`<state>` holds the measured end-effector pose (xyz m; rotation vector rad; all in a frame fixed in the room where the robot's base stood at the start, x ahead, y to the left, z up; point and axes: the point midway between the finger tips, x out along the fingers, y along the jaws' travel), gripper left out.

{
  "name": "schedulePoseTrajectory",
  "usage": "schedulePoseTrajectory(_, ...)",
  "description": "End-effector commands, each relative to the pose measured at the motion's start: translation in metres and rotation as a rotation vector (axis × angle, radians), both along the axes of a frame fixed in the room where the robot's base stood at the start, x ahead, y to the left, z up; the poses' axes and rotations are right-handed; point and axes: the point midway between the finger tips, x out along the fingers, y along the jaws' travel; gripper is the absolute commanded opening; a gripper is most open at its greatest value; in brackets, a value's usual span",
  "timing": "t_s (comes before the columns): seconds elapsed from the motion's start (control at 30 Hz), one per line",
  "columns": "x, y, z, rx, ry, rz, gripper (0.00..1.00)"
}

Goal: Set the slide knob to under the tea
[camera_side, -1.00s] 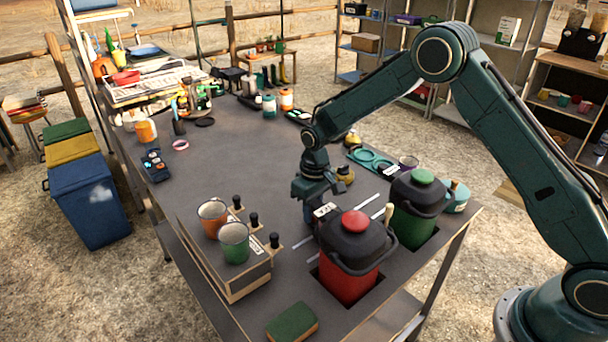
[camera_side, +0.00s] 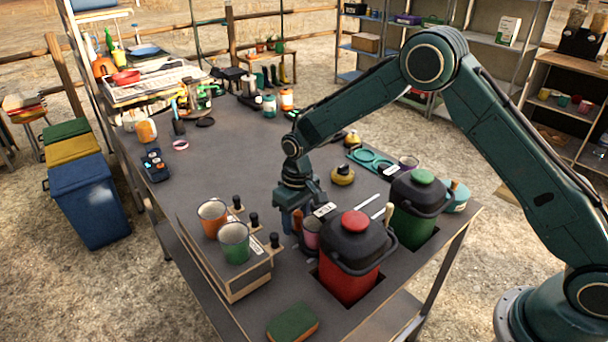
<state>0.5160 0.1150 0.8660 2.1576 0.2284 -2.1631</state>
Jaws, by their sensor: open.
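My gripper (camera_side: 291,222) points down, open, just left of a mauve cup (camera_side: 312,236) and near the right edge of a wooden box. Several upright black knobs (camera_side: 254,220) stand along that box's right side; I cannot tell if one is the slide knob. A red urn (camera_side: 350,272) with a black lid and red top stands right of the gripper. A green urn (camera_side: 412,228) with a green top stands behind it to the right. Small white labels (camera_side: 325,209) are by the urns, their text too small to read. I cannot tell which urn is tea.
The wooden box (camera_side: 236,284) carries an orange cup (camera_side: 212,216) and a green cup (camera_side: 234,241). A yellow lidded pot (camera_side: 342,175) and a teal holder (camera_side: 368,157) are behind. A green sponge (camera_side: 292,322) lies at the front. The table's middle is clear.

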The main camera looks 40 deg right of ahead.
Motion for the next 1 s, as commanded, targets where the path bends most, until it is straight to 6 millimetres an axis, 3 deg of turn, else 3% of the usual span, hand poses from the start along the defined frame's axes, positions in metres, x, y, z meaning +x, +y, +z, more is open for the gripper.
schedulePoseTrajectory(0.37,0.001,-0.002,0.021,-0.001,-0.002,-0.002,0.44)
schedulePoseTrajectory(1.0,0.001,-0.006,0.12,0.001,-0.003,0.0,0.44)
